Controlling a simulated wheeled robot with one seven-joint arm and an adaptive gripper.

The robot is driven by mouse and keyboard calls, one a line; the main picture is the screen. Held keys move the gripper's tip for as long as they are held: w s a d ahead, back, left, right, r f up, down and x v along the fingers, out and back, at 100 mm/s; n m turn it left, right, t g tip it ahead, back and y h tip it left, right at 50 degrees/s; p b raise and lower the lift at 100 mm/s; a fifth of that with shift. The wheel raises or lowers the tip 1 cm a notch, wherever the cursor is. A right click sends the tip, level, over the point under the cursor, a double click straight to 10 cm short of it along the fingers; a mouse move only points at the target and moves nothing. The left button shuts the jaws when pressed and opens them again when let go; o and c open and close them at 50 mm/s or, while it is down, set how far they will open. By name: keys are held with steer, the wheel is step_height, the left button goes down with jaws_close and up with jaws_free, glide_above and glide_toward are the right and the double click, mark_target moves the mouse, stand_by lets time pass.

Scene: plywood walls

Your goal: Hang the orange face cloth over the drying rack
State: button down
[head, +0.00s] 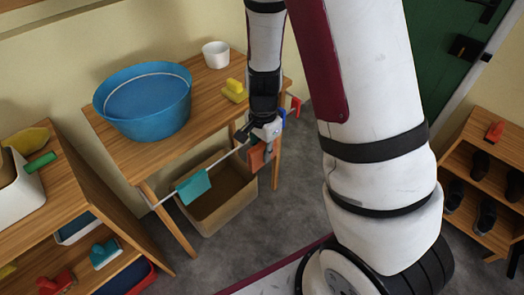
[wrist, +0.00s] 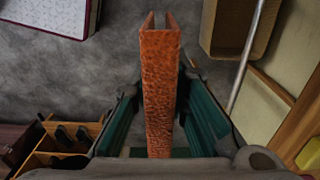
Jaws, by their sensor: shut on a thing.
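The orange face cloth (wrist: 160,90) is pinched between the two fingers of my gripper (wrist: 158,115) in the wrist view. It stands out as a narrow folded strip with two layers parted at its far end. In the head view the cloth (head: 257,156) hangs below my gripper (head: 262,133), partly hidden by it. The drying rack is a pale rail (head: 224,159) along the table's front edge. In the wrist view the rail (wrist: 246,55) passes to the right of the cloth, with a gap between them. A teal cloth (head: 193,186) hangs over the rail's nearer part.
The table (head: 205,85) bears a blue basin (head: 145,115), a white pot (head: 216,54) and a yellow object (head: 235,91). A tan bin (head: 225,212) stands on the floor below the rail. Shelves with small items stand at left, and a shoe rack (head: 495,150) at right.

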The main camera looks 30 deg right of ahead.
steer(key=shift+w+a+b, duration=0.45)
steer(key=shift+w+a, duration=0.15)
steer(key=shift+w, duration=1.15)
steer(key=shift+w+a+b, duration=0.5)
steer(key=shift+w+a, duration=0.05)
steer(key=shift+w, duration=1.2)
steer(key=shift+w+a+b, duration=0.45)
steer(key=shift+w+a, duration=0.15)
steer(key=shift+w, duration=1.15)
step_height(320, 180, down, 7)
steer(key=b, duration=0.5)
steer(key=shift+r, duration=0.2)
steer(key=shift+f+b, duration=1.1)
steer(key=shift+f, duration=0.55)
steer(key=c, duration=1.5)
jaws_free()
steer(key=shift+o, duration=0.2)
steer(key=shift+r, duration=0.1)
